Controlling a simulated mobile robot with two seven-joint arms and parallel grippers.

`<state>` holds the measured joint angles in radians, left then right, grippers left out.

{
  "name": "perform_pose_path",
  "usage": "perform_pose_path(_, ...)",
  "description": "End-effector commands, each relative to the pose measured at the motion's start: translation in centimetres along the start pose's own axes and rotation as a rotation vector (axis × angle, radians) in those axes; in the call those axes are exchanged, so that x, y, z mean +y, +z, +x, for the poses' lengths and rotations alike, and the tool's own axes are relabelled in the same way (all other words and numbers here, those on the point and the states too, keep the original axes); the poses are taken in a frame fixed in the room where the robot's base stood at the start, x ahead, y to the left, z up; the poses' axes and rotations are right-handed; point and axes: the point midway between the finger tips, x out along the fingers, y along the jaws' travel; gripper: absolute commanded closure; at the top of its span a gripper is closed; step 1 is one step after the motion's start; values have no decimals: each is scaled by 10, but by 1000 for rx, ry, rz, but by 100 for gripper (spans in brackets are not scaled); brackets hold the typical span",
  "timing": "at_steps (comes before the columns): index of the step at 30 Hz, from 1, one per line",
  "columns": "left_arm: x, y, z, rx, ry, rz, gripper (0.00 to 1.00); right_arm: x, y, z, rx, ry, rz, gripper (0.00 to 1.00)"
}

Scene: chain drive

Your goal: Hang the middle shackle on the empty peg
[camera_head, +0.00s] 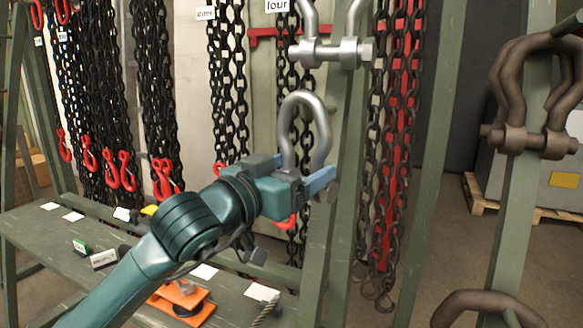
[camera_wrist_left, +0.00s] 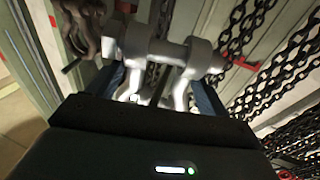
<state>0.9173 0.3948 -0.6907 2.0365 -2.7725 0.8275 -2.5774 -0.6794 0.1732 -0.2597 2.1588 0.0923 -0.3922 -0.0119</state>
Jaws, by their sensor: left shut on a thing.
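My left gripper (camera_head: 318,183) comes in from the lower left and is shut on a silver shackle (camera_head: 312,112). The shackle stands with its rounded bow up, in front of the green post. Its lower end is hidden behind the gripper's jaws. In the left wrist view a silver shackle (camera_wrist_left: 158,48) with a thick cross pin shows large at the ends of the jaws (camera_wrist_left: 158,88). A second silver shackle (camera_head: 335,52) with a bolt pin is on the post above. I cannot make out an empty peg. My right gripper is not in view.
A dark brown shackle (camera_head: 520,138) is on the right post, and part of another (camera_head: 490,305) shows at the bottom right. Black chains (camera_head: 228,90) with red hooks hang behind. The green bench (camera_head: 40,225) holds cards and an orange clamp (camera_head: 180,302).

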Motion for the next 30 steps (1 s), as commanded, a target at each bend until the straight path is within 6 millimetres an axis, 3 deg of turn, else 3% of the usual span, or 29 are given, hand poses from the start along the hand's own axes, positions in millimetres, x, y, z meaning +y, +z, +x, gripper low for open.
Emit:
perform_pose_path(23, -10, -2, 39, 10, 2, 1, 77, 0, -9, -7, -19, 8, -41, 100)
perform_pose_path(30, -13, 9, 47, 11, 1, 4, 77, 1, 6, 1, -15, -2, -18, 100)
